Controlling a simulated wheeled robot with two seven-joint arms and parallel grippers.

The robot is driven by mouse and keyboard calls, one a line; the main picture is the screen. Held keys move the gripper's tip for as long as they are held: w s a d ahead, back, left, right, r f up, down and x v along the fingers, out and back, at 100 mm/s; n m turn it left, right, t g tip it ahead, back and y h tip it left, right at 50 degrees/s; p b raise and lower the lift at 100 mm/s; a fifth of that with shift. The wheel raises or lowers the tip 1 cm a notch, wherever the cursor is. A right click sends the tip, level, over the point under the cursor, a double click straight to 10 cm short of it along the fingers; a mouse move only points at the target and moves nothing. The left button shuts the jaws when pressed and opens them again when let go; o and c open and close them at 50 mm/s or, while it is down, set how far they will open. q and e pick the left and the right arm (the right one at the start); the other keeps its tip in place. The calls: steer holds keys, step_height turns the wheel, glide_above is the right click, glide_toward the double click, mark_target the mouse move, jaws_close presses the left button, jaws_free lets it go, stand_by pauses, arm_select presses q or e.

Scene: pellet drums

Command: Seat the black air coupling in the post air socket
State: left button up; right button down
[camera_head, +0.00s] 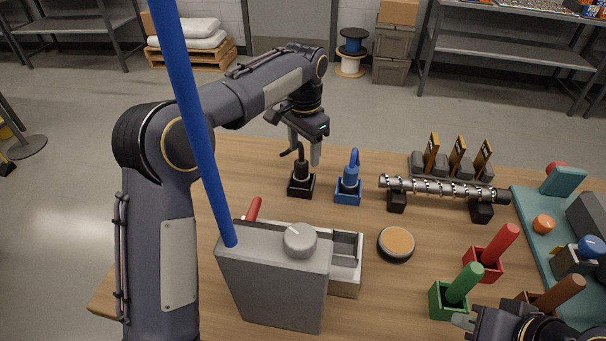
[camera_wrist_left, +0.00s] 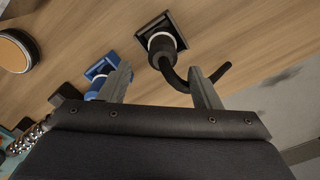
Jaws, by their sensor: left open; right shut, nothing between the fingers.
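The black air coupling (camera_head: 301,170) stands upright in a square black holder (camera_head: 301,187) on the table, its thin bent black tail at the top. In the left wrist view the coupling (camera_wrist_left: 162,44) has a pale ring, and its tail curves between the fingers. My left gripper (camera_head: 304,156) is open at the coupling's upper part, its fingers either side of the tail; contact cannot be told. It also shows in the left wrist view (camera_wrist_left: 160,78). My right gripper (camera_head: 464,322) is shut and empty at the lower right. I cannot identify the post air socket.
A blue coupling (camera_head: 348,177) stands in a blue holder close to the right. A grey box (camera_head: 275,285) with a knob and a tall blue rod stands in front.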

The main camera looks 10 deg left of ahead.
mark_target(301, 161)
arm_select(q)
steer(key=f, duration=0.6)
steer(key=shift+s+a, duration=0.15)
steer(key=shift+a, duration=0.15)
steer(key=shift+r, duration=0.1)
steer(key=c, duration=1.1)
